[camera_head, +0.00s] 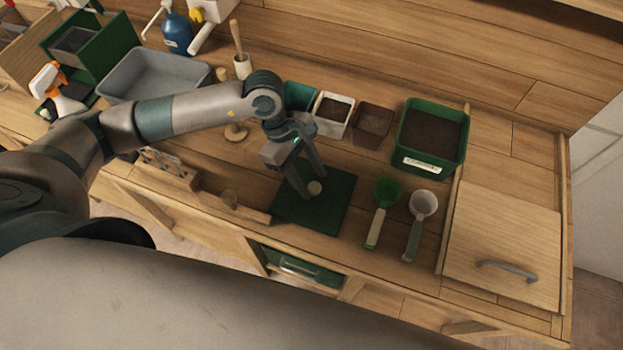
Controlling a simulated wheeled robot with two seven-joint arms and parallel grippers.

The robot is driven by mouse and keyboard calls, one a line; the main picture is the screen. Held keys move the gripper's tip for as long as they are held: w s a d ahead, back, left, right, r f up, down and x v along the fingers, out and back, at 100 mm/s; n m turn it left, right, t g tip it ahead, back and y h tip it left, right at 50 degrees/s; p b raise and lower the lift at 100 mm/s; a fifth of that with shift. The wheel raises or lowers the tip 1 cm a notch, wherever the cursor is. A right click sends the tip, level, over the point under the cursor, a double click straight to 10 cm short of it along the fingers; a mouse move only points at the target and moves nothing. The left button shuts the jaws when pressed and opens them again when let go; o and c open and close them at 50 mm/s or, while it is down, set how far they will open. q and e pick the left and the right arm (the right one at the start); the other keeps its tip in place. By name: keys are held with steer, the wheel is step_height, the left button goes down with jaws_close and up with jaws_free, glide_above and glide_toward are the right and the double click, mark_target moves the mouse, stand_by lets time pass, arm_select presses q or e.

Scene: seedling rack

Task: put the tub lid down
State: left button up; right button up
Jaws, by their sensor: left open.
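The tub lid (325,212) is a flat dark green square with a pale round knob (315,188). It appears to lie flat on the bench near the front edge. My left gripper (312,186) is above the lid, pointing down. Its fingers are open on either side of the knob; whether they touch it I cannot tell. The gripper hides part of the lid's back left. A green tub (431,166) with dark soil and a white label stands uncovered at the back right. My right gripper is not in view.
A green scoop (385,195) and a white scoop (421,207) lie right of the lid. Small pots, one of them white (333,128), stand behind it. A wooden rail (240,210) lies to its left. A wooden panel with a handle (500,240) is far right.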

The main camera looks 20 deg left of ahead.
arm_select(q)
steer(key=s+b+v, duration=0.1)
steer(key=b+v, duration=0.2)
steer(key=v, duration=0.7)
steer(key=shift+w+a+r, duration=0.25)
steer(key=shift+w+r, duration=0.1)
steer(key=shift+w, duration=0.2)
